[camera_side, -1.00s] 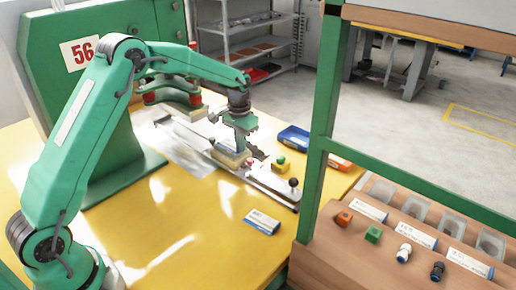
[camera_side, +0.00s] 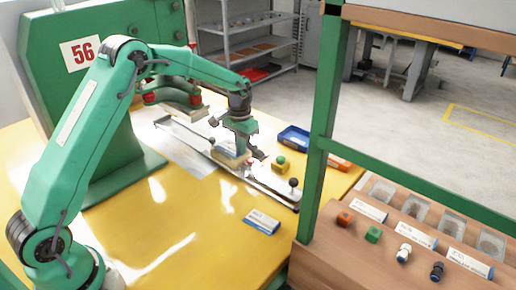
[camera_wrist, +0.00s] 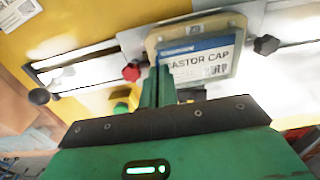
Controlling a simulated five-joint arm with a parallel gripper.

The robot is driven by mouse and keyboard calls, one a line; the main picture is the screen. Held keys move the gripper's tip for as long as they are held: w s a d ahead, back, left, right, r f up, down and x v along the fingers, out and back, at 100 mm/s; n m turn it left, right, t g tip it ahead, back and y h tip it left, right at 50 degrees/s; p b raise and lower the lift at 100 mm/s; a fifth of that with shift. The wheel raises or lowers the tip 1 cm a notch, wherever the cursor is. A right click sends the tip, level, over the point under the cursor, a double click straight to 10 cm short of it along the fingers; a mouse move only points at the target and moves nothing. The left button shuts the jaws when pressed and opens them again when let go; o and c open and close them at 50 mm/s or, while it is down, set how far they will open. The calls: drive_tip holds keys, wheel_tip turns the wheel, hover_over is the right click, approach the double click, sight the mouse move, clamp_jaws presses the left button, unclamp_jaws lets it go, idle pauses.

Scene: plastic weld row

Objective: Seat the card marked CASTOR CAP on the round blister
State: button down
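The card marked CASTOR CAP (camera_wrist: 203,63), white with a blue strip, lies in a rounded beige holder (camera_wrist: 153,44) in the wrist view. In the side view my gripper (camera_side: 242,150) is low over the beige block (camera_side: 231,161) on the metal slide. I cannot tell whether the fingers touch the card or how far apart they are. No round blister can be made out; the card or gripper may hide it.
Another blue-and-white card (camera_side: 262,222) lies on the yellow table. A yellow box with a green button (camera_side: 281,164), a blue tray (camera_side: 294,138) and a black knob (camera_side: 293,183) stand near the slide. A green post (camera_side: 322,130) rises at right. The front table is largely clear.

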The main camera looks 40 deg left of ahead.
idle(0.3)
drive_tip(key=c, duration=1.6)
unclamp_jaws()
drive_tip(key=c, duration=0.4)
drive_tip(key=shift+c, duration=0.2)
drive_tip(key=shift+r, duration=3.5)
drive_tip(key=shift+r, duration=0.1)
